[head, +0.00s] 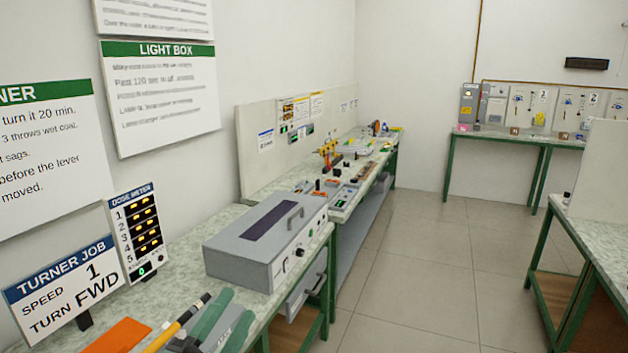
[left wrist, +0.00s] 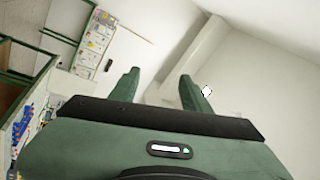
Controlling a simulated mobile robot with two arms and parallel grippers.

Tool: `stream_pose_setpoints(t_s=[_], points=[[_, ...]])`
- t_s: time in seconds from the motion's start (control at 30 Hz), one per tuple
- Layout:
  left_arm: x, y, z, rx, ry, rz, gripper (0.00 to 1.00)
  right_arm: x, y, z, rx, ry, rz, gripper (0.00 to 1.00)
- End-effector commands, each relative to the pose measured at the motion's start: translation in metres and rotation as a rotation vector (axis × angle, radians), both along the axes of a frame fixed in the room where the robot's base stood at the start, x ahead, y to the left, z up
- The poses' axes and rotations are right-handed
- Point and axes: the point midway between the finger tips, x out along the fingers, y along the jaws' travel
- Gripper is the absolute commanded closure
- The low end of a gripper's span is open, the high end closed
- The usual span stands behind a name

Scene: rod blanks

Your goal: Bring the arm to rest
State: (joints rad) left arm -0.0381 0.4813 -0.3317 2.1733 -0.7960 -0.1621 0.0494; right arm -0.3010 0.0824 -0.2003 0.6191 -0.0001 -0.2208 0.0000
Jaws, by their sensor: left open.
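My left gripper (head: 215,318) shows at the bottom of the head view, low over the near bench, its green fingers partly cut off by the frame edge. In the left wrist view the left gripper (left wrist: 158,88) is open, with nothing between its two green fingers; only wall and room show beyond them. A yellow rod with a black end (head: 178,326) shows just left of the gripper in the head view; I cannot tell whether they touch. My right gripper is in neither view.
The near bench (head: 190,262) holds a grey light box (head: 265,240), a dose meter (head: 137,232), a turner job sign (head: 62,283) and an orange piece (head: 115,336). A farther bench (head: 345,205) carries several small items. The floor (head: 430,255) at right is clear.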

Motion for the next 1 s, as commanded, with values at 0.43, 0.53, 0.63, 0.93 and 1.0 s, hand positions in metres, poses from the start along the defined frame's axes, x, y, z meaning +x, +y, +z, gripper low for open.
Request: stream_pose_setpoints(t_s=[0.43, 0.53, 0.63, 0.93, 1.0], points=[[-0.131, 0.096, -0.230, -0.618, 1.108, 0.642, 0.53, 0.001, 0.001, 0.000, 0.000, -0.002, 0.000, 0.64], [-0.165, 0.091, -0.252, -0.651, 1.252, 0.690, 0.53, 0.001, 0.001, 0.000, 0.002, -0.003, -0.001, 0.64], [-0.197, 0.085, -0.268, -0.673, 1.382, 0.726, 0.53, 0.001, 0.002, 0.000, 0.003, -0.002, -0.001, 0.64], [-0.259, 0.068, -0.307, -0.692, 1.649, 0.788, 0.53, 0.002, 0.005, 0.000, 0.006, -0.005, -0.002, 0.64], [-0.254, 0.068, -0.326, -0.688, 1.656, 0.791, 0.53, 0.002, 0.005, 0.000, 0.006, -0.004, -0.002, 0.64]])
